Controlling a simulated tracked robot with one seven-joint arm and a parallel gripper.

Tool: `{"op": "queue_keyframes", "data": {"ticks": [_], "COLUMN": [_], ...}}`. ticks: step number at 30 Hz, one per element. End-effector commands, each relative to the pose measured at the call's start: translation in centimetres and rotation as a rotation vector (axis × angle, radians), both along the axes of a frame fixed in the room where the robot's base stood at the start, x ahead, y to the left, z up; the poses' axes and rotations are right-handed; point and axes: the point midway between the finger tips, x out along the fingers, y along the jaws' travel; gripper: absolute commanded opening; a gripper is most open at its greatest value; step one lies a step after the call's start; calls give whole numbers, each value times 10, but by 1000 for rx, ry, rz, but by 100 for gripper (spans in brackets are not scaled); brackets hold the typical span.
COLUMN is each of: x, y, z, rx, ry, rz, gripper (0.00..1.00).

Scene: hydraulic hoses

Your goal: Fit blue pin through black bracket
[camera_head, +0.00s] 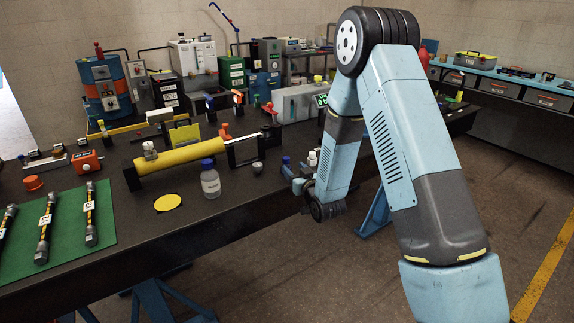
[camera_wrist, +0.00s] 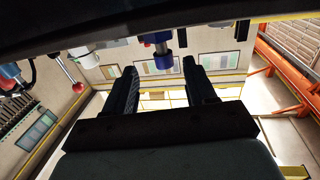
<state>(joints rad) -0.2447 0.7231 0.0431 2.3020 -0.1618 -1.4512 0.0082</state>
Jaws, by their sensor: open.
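A blue-headed part that looks like the blue pin (camera_head: 285,160) stands near the table's front edge. In the wrist view the blue pin (camera_wrist: 158,45) appears upside down, between and just beyond my fingertips. My gripper (camera_head: 294,176) is low at the table's front edge, partly hidden by its own wrist. In the wrist view my gripper (camera_wrist: 160,68) is open, with a clear gap between its two dark fingers and nothing held. A black bracket (camera_head: 231,154) stands at the rod end of the yellow cylinder (camera_head: 180,158), left of my gripper. Its holes are too small to make out.
A small white-capped bottle (camera_head: 312,158) stands close to the right of the pin. A clear bottle with a blue cap (camera_head: 210,183) and a grey cup (camera_head: 258,168) stand left of my gripper. A green mat (camera_head: 65,225) with hoses lies at the left.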

Motion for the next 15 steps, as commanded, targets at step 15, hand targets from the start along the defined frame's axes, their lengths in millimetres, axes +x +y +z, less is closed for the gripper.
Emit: {"op": "queue_keyframes", "data": {"ticks": [15], "x": [43], "y": [24], "z": [0], "rx": [-1], "ry": [0], "rz": [-1], "gripper": [56]}}
